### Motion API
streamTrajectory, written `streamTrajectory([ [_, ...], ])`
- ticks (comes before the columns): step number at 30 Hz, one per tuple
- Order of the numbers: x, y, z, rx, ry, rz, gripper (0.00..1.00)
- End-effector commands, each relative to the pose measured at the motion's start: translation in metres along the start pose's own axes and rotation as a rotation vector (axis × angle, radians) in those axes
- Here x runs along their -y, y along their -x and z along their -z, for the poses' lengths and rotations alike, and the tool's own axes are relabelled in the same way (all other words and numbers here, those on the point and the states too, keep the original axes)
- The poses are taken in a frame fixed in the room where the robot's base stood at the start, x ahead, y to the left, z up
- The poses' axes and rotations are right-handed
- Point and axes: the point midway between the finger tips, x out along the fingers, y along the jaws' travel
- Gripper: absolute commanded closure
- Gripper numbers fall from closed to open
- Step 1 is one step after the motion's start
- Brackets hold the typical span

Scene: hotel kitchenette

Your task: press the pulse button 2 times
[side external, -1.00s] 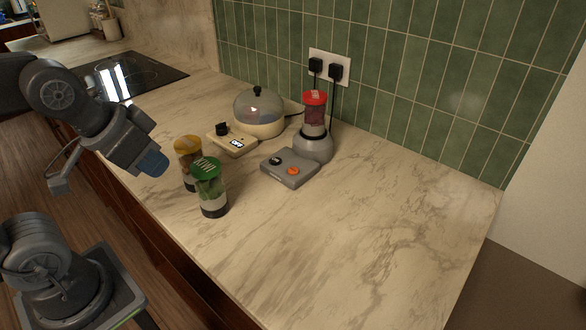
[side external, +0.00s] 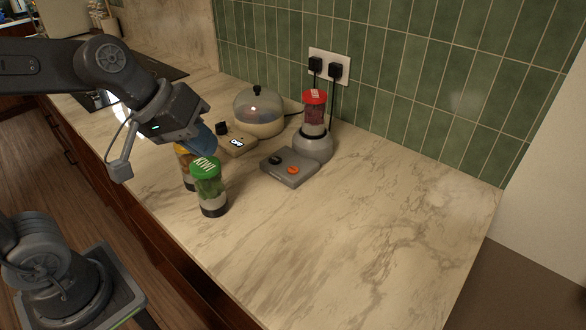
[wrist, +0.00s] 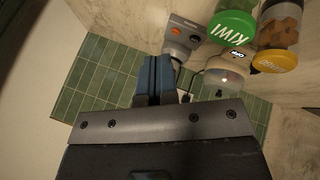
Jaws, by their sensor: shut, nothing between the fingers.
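A grey control box (side external: 290,176) sits on the counter in front of the blender (side external: 314,135). It has an orange button (side external: 292,170) and a black knob (side external: 275,160) on top; no label on either is readable. In the wrist view the orange button (wrist: 176,30) also shows, beyond the fingertips. My gripper (side external: 207,141) has blue fingers, shut and empty, above the counter near the jars, left of the box and apart from it. In the wrist view the closed fingers (wrist: 153,72) point toward the tiled wall.
A green-lidded kiwi jar (side external: 210,190) and a yellow-lidded jar (side external: 186,172) stand close by my gripper. A domed cooker (side external: 259,115) with a control panel (side external: 234,145) is behind. Two plugs (side external: 325,68) sit in the wall socket. The counter right of the box is clear.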

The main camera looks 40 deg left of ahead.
Motion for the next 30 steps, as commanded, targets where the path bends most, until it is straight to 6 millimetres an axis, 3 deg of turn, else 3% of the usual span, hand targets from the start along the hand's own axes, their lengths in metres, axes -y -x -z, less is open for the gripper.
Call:
streamTrajectory([
  [3, -0.025, -0.023, 0.031, 0.018, 0.275, -0.093, 1.00],
  [7, -0.042, -0.051, 0.066, 0.028, 0.592, -0.169, 1.00],
  [15, -0.045, -0.117, 0.128, 0.022, 1.216, -0.234, 1.00],
  [22, -0.034, -0.150, 0.149, -0.001, 1.493, -0.237, 1.00],
  [30, -0.032, -0.154, 0.152, -0.006, 1.536, -0.238, 1.00],
])
